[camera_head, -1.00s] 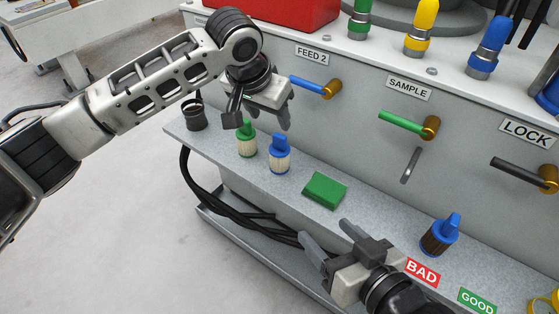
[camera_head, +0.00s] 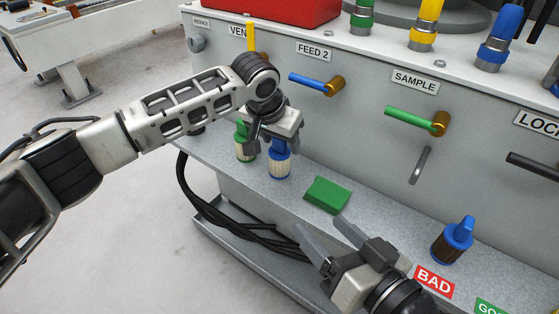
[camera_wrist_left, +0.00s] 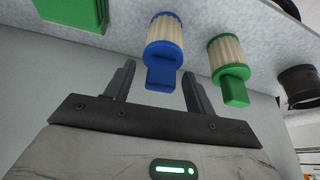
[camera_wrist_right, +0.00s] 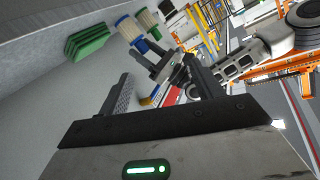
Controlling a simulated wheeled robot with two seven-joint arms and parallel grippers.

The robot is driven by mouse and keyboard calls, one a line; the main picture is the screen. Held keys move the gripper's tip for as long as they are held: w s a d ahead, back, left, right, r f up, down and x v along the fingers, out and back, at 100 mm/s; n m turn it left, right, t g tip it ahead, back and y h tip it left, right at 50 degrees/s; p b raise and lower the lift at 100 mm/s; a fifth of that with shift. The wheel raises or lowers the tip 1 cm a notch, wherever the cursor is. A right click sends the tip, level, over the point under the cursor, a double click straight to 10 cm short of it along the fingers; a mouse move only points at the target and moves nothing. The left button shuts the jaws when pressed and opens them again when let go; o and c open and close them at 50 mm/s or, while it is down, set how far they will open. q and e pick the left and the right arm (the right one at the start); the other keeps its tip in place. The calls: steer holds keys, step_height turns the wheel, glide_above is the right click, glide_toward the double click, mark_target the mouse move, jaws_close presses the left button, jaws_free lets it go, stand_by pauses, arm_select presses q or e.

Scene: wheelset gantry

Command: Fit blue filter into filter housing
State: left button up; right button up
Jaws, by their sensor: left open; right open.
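The blue filter (camera_head: 280,168), a cream pleated cylinder with a blue cap and grip tab, stands upright on the grey ledge. My left gripper (camera_head: 270,147) is open over its cap. In the left wrist view the blue filter (camera_wrist_left: 164,48) has its tab between and just beyond the two open fingertips, with gaps on both sides. A dark open cup, possibly the filter housing (camera_wrist_left: 298,84), shows at the right of that view; in the head view my left arm mostly hides it. My right gripper (camera_head: 322,228) is open and empty at the ledge's front.
A green-capped filter (camera_head: 244,148) stands close left of the blue one. A green block (camera_head: 327,195) lies to the right. A brown filter with a blue cap (camera_head: 452,241) stands near the BAD label (camera_head: 434,281). Valve handles (camera_head: 315,82) project from the wall above.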

arm_select(q)
jaws_close()
steer(key=shift+r, duration=0.1)
